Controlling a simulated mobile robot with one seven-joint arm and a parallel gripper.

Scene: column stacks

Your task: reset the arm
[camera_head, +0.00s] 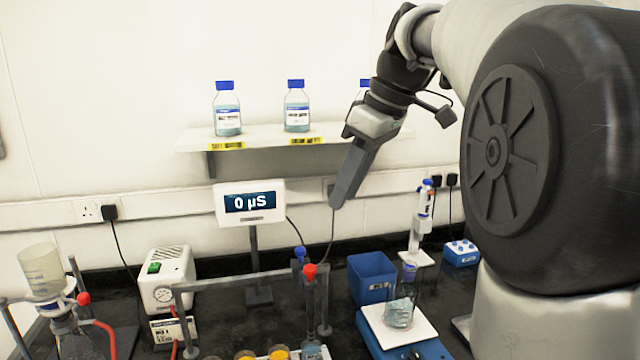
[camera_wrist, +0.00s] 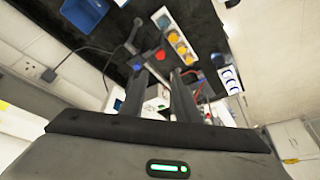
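My gripper (camera_head: 340,196) hangs from my raised arm at the upper right of the head view. It points down and to the left, in front of the shelf's right part and right of the conductivity display. In the wrist view my gripper (camera_wrist: 160,78) shows two dark fingers with a clear gap between them. It is open, and nothing is seen held between the fingers. The bench lies beyond the fingertips.
A shelf (camera_head: 252,138) holds blue-capped bottles, one partly behind my arm. The display (camera_head: 250,202) reads 0 µS on a stand. Below are a rail stand (camera_head: 235,281), a blue bin (camera_head: 370,279), a flask (camera_head: 400,311) on a white-topped device, and a pump (camera_head: 165,276).

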